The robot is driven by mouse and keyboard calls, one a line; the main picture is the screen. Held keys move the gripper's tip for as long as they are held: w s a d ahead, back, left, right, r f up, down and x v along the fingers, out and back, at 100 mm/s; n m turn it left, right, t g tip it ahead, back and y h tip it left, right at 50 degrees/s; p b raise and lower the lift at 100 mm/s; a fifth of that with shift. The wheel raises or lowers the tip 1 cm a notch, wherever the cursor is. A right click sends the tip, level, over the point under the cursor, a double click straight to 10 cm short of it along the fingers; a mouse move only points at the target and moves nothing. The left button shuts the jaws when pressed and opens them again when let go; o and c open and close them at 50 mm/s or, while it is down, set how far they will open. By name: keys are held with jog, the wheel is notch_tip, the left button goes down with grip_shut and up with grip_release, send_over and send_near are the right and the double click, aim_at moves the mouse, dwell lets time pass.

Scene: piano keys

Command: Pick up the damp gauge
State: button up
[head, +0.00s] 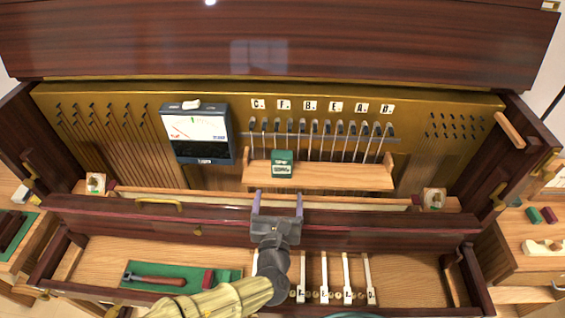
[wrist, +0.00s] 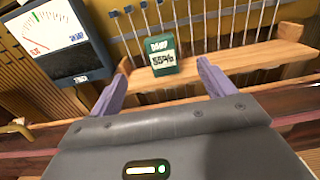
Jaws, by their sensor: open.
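The damp gauge (head: 282,164) is a small green box with a white label. It stands upright on a wooden ledge (head: 340,177) inside the piano case. In the wrist view the damp gauge (wrist: 161,55) shows its label, reading "DAMP" and "55%", beyond and between the fingers. My gripper (head: 278,203) is open and empty, its two purple fingers pointing toward the gauge and apart from it. The fingers also show in the wrist view (wrist: 160,88), one on each side below the gauge.
A larger dial meter (head: 197,134) hangs left of the ledge. Hammers and rods (head: 320,140) stand behind the gauge. The piano's dark front rail (head: 380,220) runs under my gripper. A drawer with a green tool mat (head: 195,275) and several loose keys (head: 347,275) lies in front.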

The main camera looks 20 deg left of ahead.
aim_at(281, 160)
jog(key=shift+a, duration=0.1)
jog(key=p+x, duration=0.3)
jog(key=x, duration=0.9)
jog(key=shift+f, duration=0.1)
jog(key=shift+w+a+r+p, duration=0.1)
jog(key=shift+w+r+p, duration=0.1)
jog(key=shift+w+p, duration=0.3)
jog(key=p+x, duration=0.1)
jog(key=x, duration=0.2)
jog(key=shift+w+p, duration=0.3)
jog(key=shift+w, duration=0.05)
jog(key=shift+w+a+f, duration=0.1)
jog(key=shift+w+a, duration=0.05)
jog(key=shift+w, duration=0.2)
